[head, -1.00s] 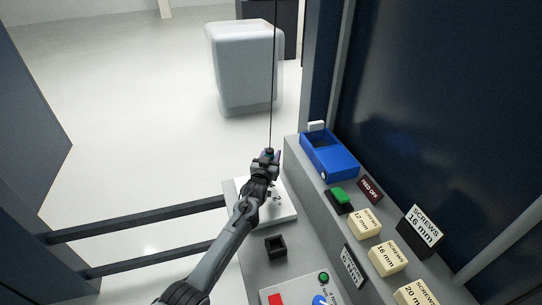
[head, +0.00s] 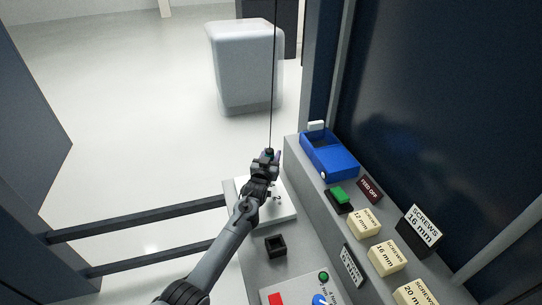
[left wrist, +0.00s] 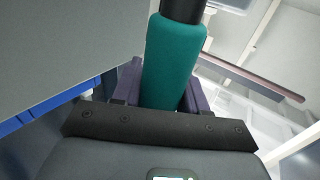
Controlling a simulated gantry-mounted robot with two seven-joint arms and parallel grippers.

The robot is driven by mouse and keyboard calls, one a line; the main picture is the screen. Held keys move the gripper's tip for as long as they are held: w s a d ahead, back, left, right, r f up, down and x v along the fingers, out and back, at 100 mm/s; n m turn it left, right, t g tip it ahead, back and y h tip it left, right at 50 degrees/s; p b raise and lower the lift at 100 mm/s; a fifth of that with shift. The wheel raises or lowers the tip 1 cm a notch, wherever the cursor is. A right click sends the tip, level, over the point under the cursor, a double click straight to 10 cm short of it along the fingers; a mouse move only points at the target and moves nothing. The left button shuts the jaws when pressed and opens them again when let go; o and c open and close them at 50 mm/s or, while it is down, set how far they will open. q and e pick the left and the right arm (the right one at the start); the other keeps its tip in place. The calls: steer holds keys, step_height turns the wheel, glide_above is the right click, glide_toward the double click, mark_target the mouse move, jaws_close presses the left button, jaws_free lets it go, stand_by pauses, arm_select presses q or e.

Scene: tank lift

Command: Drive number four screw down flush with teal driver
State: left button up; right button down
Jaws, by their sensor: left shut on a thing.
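My left gripper (head: 268,160) is over the far part of a white plate (head: 284,213) on the grey bench. In the left wrist view its purple fingers (left wrist: 157,90) are shut around a teal driver (left wrist: 173,62) with a black end. In the head view a thin dark cable runs straight up from the gripper. A digit "2" shows on the plate beside my wrist. The number four screw and the driver's tip are hidden, so I cannot tell whether they touch. My right gripper is not in view.
A blue bin (head: 330,155), a green button (head: 339,194) and cream screw boxes (head: 387,258) stand on the raised ledge at right. A small black holder (head: 275,245) sits on the bench nearer me. Dark rails (head: 140,219) lie left over open floor.

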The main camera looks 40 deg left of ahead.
arm_select(q)
steer(key=shift+f, duration=0.1)
stand_by(0.7)
steer(key=shift+f+p, duration=0.25)
steer(key=shift+p, duration=0.05)
stand_by(0.8)
steer(key=shift+f, duration=0.1)
stand_by(0.3)
steer(key=shift+f, duration=0.15)
stand_by(0.5)
steer(key=shift+r+p, duration=0.5)
steer(key=shift+r, duration=0.05)
steer(key=shift+r+p, duration=0.5)
steer(key=shift+r, duration=0.05)
steer(key=shift+r+p, duration=1.85)
steer(key=shift+r, duration=0.35)
